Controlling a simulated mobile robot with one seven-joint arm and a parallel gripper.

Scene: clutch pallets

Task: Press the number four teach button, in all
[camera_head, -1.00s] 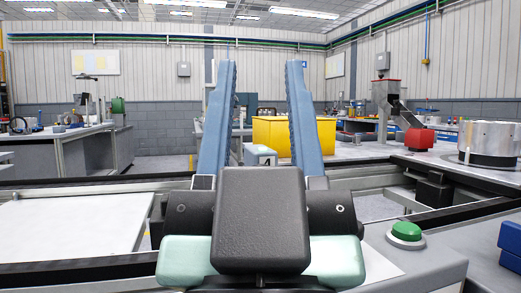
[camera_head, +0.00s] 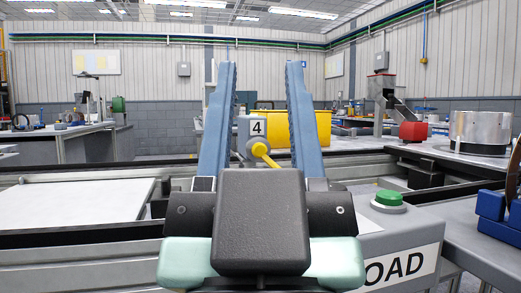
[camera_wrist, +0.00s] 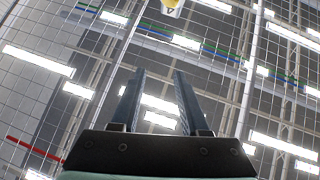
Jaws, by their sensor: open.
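A grey-white box with a "4" label (camera_head: 258,128) stands beyond my gripper, seen between its fingers. A yellow knob on a short stem (camera_head: 260,149) sticks out just below the label. The "4" label also shows at the top edge of the wrist view (camera_wrist: 170,12), partly cut off. A green button (camera_head: 389,197) in a pale round base sits on the grey surface to the right of my gripper. My gripper (camera_head: 261,66) has two long blue fingers pointing up, spread apart and empty. They also show open in the wrist view (camera_wrist: 159,72), against the ceiling.
A sign ending in "OAD" (camera_head: 400,268) is on the front face below the green button. A yellow bin (camera_head: 318,125) stands behind the right finger. A red block (camera_head: 413,131) and a metal cylinder (camera_head: 480,132) are at right. A blue fixture (camera_head: 497,215) is at the right edge.

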